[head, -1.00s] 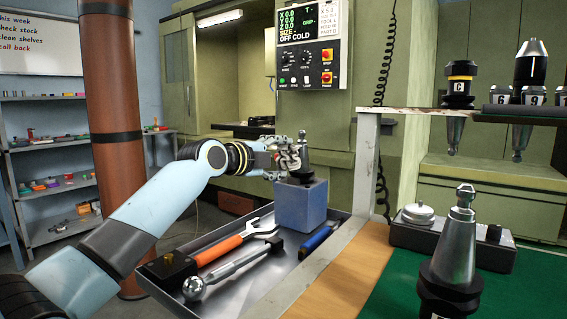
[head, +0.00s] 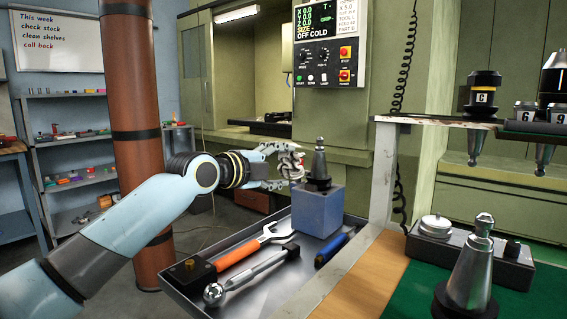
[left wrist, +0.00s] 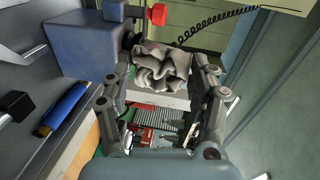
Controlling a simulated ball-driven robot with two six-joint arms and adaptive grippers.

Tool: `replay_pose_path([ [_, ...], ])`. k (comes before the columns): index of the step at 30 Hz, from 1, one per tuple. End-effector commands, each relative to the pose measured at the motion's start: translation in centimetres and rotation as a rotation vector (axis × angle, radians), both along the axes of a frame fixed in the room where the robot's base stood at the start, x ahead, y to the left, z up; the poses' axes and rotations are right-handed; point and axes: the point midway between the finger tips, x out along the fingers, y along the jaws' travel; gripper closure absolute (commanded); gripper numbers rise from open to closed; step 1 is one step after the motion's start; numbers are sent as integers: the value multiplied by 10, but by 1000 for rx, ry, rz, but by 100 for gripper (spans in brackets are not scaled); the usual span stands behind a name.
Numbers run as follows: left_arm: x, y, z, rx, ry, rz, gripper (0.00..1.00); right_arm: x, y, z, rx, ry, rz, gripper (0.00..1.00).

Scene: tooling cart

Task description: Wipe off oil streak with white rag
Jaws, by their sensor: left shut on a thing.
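My left gripper (head: 288,166) is shut on a crumpled white rag (left wrist: 162,68), which looks greyish in the left wrist view and bunched between the fingertips. In the head view, the rag (head: 297,163) shows just left of a dark metal tool holder (head: 319,160). That tool holder stands upright, tapered end up, in a blue block (head: 318,211). The block also shows at upper left in the left wrist view (left wrist: 85,45). A small gap seems to separate rag and tool holder. I cannot make out an oil streak. My right gripper is not in view.
The block stands in a grey metal tray (head: 215,262) with an orange-handled wrench (head: 240,252), a ratchet (head: 250,275) and a blue-handled tool (head: 331,249). A cart post (head: 384,175) rises on the right. Another tool holder (head: 470,265) stands on the green mat (head: 515,295).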

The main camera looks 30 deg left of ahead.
Motion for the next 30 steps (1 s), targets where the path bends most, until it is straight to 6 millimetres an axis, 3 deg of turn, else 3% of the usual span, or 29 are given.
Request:
replay_pose_path([
  [6, -2, 0, 0, 0, 0, 0, 66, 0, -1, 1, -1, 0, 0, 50],
  [16, -27, 4, 6, 0, 0, 0, 66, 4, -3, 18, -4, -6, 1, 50],
  [30, -29, 5, 4, -1, -1, 0, 66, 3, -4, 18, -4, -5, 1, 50],
])
